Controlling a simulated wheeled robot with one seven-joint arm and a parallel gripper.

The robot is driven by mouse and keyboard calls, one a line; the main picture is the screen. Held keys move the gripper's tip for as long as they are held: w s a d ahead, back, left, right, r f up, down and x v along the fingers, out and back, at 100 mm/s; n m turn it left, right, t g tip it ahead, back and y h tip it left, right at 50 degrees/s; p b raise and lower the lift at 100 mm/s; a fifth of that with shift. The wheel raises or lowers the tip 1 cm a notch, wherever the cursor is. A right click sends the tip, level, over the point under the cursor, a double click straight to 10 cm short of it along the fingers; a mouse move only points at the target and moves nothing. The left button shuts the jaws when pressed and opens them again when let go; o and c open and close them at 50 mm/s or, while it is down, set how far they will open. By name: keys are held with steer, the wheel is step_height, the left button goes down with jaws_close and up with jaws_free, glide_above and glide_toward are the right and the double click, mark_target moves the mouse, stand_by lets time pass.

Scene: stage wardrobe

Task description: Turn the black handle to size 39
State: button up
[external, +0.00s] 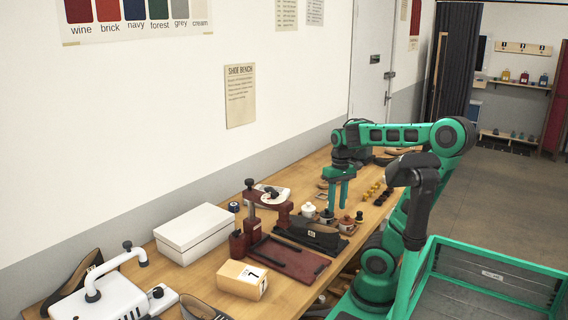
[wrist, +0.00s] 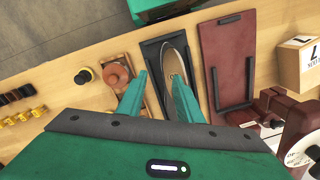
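The black handle (external: 271,193) sits on a white dial (external: 262,198) on top of a dark red stand (external: 268,208) on the bench. In the wrist view the white dial (wrist: 300,157) is cut off at the lower right edge. The size marks on the dial are too small to read, so I cannot tell which size the handle points at. My gripper (external: 338,198) hangs above the bench to the right of the stand, pointing down. In the wrist view its two green fingers stand apart with nothing held between them.
A dark tray with a shoe-shaped form (wrist: 177,60) lies below my gripper. A dark red board (wrist: 228,62) lies beside it. A number block (external: 243,279), a white box (external: 194,233) and small pots (external: 327,215) stand around. A white machine (external: 100,298) is at the near left.

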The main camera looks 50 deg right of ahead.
steer(key=shift+s+d+f+m, duration=0.2)
steer(key=shift+s+f+m, duration=0.2)
steer(key=shift+s+f, duration=0.7)
steer(key=c, duration=0.8)
steer(key=w+a+r+t, duration=0.1)
steer(key=r, duration=0.1)
steer(key=w+a+r, duration=0.1)
steer(key=w+r, duration=0.1)
steer(key=r, duration=0.1)
steer(key=w+a+r+t, duration=0.1)
steer(key=w+a+r, duration=0.1)
steer(key=shift+r+n+t, duration=0.3)
steer(key=shift+r, duration=0.1)
jaws_close()
steer(key=w+a+r+t+y, duration=0.1)
steer(key=a+r+t, duration=0.1)
steer(key=a+r, duration=0.45)
steer(key=w+a+r+t+y, duration=0.1)
steer(key=a+r+t, duration=0.15)
steer(key=r, duration=0.65)
glide_toward(273, 193)
step_height(273, 193, down, 5)
steer(key=w+d, duration=0.2)
steer(key=d, duration=0.1)
steer(key=shift+w+a+n+g, duration=0.15)
steer(key=shift+a+n+g, duration=0.05)
steer(key=shift+a, duration=0.3)
steer(key=shift+w+a+n+g, duration=0.15)
steer(key=shift+a+n, duration=0.05)
steer(key=shift+a, duration=0.35)
